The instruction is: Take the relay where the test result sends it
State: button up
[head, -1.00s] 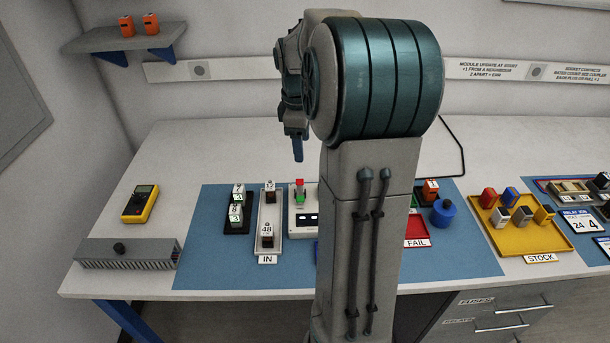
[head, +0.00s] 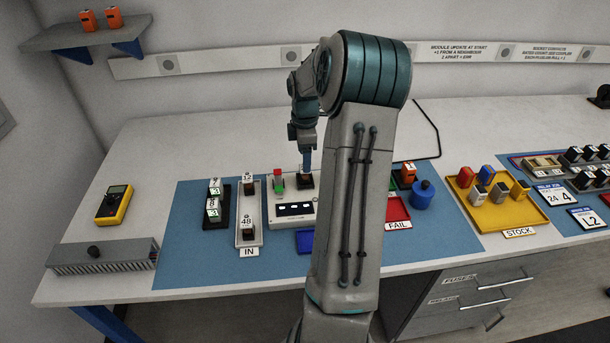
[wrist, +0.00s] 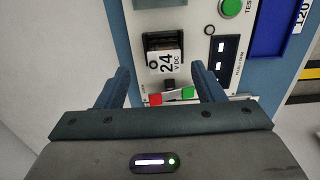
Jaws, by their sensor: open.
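A relay marked 24 V DC (wrist: 178,62) sits in the tester's socket in the wrist view. The tester (head: 290,212) is a pale box on the blue mat, with a red and green rocker (head: 278,183), a green TEST button (wrist: 230,8) and a display (wrist: 222,58) with lit marks too small to read. My gripper (wrist: 160,70) is open, its fingers on either side of the relay's near end, apart from it. In the head view it points down over the socket.
The IN tray (head: 249,236) holds relays marked 12 and 48. A dark rack (head: 226,208) with green-marked relays stands left of it. The yellow STOCK tray (head: 487,218) is further right.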

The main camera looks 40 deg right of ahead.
jog(key=f, duration=0.5)
jog(key=shift+s+a+f, duration=0.1)
jog(key=shift+s+a, duration=0.05)
jog(key=shift+s, duration=0.05)
jog(key=shift+c, duration=0.3)
jog(key=c, duration=1)
jog(key=shift+r, duration=0.75)
notch_tip(320, 180, up, 3)
jog(key=s+d+r, duration=0.1)
jog(key=s+r, duration=0.1)
jog(key=s, duration=0.1)
jog(key=s+d+r, duration=0.1)
jog(key=s+r, duration=0.1)
jog(key=s, duration=0.2)
jog(key=s+d+r, duration=0.2)
jog(key=s, duration=0.2)
jog(key=shift+r+b, duration=0.3)
jog(key=shift+b, duration=0.05)
